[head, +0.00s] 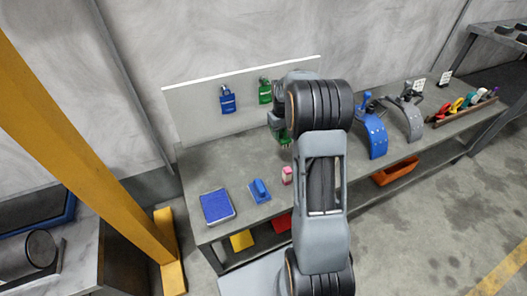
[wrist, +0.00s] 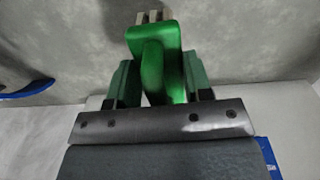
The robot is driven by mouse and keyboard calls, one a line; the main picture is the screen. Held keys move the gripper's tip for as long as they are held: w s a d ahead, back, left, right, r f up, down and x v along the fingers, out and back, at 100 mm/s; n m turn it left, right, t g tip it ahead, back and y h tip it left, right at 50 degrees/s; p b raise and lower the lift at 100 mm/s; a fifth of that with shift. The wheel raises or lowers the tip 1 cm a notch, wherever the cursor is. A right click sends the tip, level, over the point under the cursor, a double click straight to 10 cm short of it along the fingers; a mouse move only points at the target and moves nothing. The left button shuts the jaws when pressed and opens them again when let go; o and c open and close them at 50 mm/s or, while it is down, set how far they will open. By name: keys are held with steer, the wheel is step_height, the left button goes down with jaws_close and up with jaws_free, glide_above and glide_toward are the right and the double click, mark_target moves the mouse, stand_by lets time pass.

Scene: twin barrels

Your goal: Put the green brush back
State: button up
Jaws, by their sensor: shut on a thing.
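The green brush (wrist: 152,50) is between the two fingers of my gripper (wrist: 160,85) in the wrist view. My gripper is shut on it. The brush's pale grey bristle-like tips point to the top of the picture. In the head view a small green part of the brush (head: 284,137) shows left of my arm, over the rear of the bench near the upright panel. My arm hides most of it, and I cannot tell how far it is above the bench.
A blue brush-like block (head: 259,190) and a blue square pad (head: 216,206) lie on the bench (head: 195,165). A pink-and-white item (head: 287,175) stands by my arm. Blue (head: 228,100) and green (head: 265,91) padlocks hang on the panel. A blue curved stand (head: 375,135) is at right.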

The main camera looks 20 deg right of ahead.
steer(key=w+a+f, duration=0.1)
steer(key=f, duration=0.1)
steer(key=w+a+f+b, duration=0.1)
steer(key=a+f, duration=0.1)
steer(key=w+a+f, duration=0.1)
steer(key=a+f, duration=0.1)
steer(key=shift+w+f+b, duration=0.15)
steer(key=shift+w+b, duration=0.15)
steer(key=shift+w, duration=0.05)
steer(key=shift+w+a+f+b, duration=0.1)
steer(key=shift+f+b, duration=0.2)
steer(key=shift+f, duration=0.6)
steer(key=shift+w+a+f+b, duration=0.1)
steer(key=shift+f+b, duration=0.2)
steer(key=shift+f, duration=0.55)
steer(key=shift+f, duration=0.1)
steer(key=o, duration=1.1)
steer(key=shift+o, duration=0.2)
